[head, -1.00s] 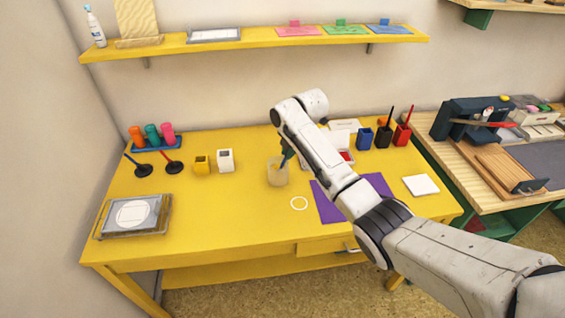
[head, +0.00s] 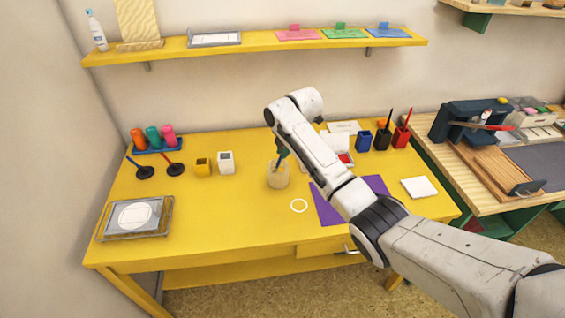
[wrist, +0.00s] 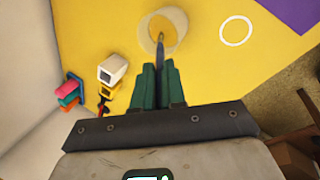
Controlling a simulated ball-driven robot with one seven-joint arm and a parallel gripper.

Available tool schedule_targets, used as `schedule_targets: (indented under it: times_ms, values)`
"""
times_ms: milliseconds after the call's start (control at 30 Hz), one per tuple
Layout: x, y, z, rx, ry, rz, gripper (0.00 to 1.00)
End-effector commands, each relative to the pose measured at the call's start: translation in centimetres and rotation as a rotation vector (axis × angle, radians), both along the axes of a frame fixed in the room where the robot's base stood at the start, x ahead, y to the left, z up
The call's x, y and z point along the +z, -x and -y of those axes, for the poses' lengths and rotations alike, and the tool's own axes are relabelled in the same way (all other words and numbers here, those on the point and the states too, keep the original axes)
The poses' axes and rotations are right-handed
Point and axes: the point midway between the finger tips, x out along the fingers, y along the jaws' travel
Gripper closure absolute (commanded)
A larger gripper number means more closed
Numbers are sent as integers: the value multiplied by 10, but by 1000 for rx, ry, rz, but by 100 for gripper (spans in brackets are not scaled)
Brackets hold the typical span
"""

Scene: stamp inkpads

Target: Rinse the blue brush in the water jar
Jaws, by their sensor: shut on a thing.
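The water jar (head: 278,180) is a pale, see-through cup standing on the yellow table. My gripper (head: 282,153) is just above its mouth. In the wrist view, my gripper's green fingers (wrist: 158,82) are shut on the blue brush (wrist: 160,46), a thin blue-grey stick. The brush points down at the jar (wrist: 178,20), and its lower end overlaps the jar's mouth. I cannot tell how deep the tip is. The grip point is partly hidden by the fingers.
A blue cup (head: 363,138) with no brush showing stands beside black (head: 382,140) and red (head: 401,138) cups holding brushes. A white ring (head: 299,205) and purple mat (head: 328,209) lie nearby. Small yellow (head: 203,168) and white (head: 226,163) containers stand left of the jar.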

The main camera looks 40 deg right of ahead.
Motion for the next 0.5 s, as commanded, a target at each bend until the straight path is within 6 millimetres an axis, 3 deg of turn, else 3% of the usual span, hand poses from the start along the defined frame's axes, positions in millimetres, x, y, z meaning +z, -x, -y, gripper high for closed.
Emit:
schedule_targets:
  times_ms: [500]
  values:
    - [41,0,0,1,0,0,100]
